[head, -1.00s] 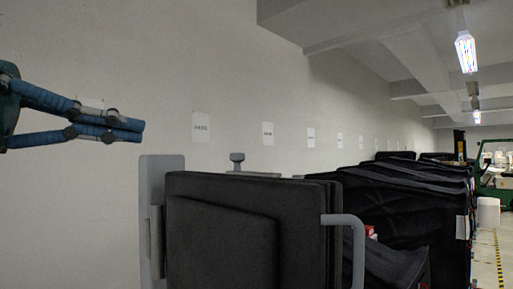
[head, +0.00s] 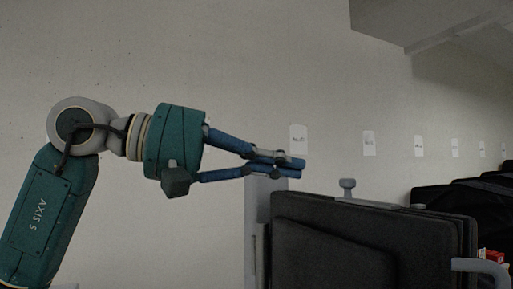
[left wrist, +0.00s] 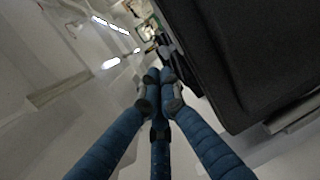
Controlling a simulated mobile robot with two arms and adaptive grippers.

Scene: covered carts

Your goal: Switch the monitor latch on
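A black monitor-like panel (head: 345,245) stands upright at the lower right of the head view. A small grey knob (head: 347,188) on a thin bar sticks up above its top edge; I cannot tell if it is the latch or its state. My left gripper (head: 303,168) comes in from the left, its blue fingers closed together and empty. Its tips appear just above the panel's left top corner, apart from the knob in the picture. The left wrist view shows the closed fingertips (left wrist: 160,76) beside a large black panel (left wrist: 255,60). My right gripper is not in view.
A grey upright plate (head: 257,220) stands at the panel's left edge. A grey handle (head: 482,266) curves out at its right. Black covered carts (head: 460,205) line up behind to the right. The wall with white paper signs (head: 298,138) is behind.

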